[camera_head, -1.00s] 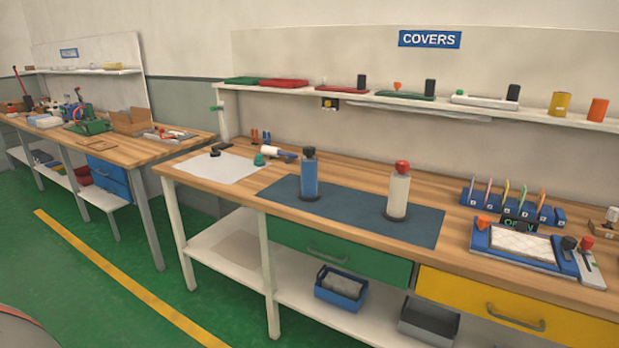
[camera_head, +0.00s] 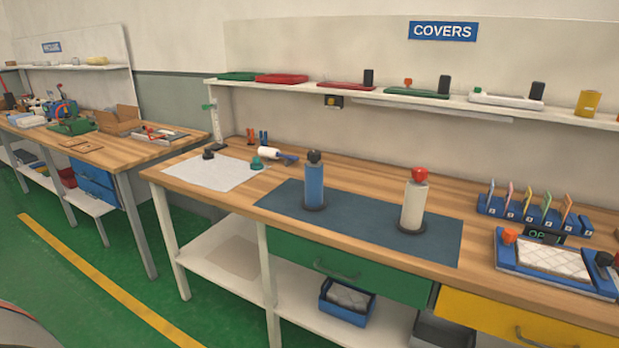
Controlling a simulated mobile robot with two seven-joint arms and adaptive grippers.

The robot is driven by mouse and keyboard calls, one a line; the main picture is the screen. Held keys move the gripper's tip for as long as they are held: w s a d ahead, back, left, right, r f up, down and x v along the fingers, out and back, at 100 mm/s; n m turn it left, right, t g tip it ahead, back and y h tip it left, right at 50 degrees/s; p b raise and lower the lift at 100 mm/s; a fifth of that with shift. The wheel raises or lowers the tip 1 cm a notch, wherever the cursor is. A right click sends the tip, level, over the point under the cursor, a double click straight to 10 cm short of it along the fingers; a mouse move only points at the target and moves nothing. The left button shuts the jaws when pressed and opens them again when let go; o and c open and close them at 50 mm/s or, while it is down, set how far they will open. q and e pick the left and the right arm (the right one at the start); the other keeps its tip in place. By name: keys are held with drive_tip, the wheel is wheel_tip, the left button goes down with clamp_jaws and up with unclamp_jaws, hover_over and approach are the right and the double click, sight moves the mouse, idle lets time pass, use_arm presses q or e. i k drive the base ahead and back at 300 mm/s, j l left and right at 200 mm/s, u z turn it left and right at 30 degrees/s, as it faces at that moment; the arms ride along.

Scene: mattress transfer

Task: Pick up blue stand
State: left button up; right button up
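A blue cylinder with a black top (camera_head: 315,185), which looks like the blue stand, is upright on a dark blue mat (camera_head: 368,232) on the wooden workbench. It has a dark round base. A cream cylinder with a red top (camera_head: 413,203) is upright on the same mat to its right. A blue rack with several coloured upright pieces (camera_head: 530,214) is at the back right; whether it counts as a stand is unclear. Neither of my grippers is in view.
A white sheet (camera_head: 212,173) lies at the bench's left end. A blue tray with a quilted white pad (camera_head: 553,260) is at the right. A shelf (camera_head: 450,103) with covers runs above. Green floor (camera_head: 60,285) is clear at the left front.

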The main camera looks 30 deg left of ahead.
sight(313, 201)
drive_tip(key=i+j, duration=0.25)
drive_tip(key=j, duration=0.15)
drive_tip(key=i+j, duration=0.5)
drive_tip(key=j, duration=0.25)
drive_tip(key=i+j, duration=0.2)
drive_tip(key=j, duration=0.2)
drive_tip(key=i+j+z, duration=0.1)
drive_tip(key=i+j, duration=0.4)
drive_tip(key=j, duration=0.25)
drive_tip(key=k+l, duration=0.1)
drive_tip(key=k, duration=0.4)
drive_tip(key=i+j, duration=0.1)
drive_tip(key=i, duration=0.4)
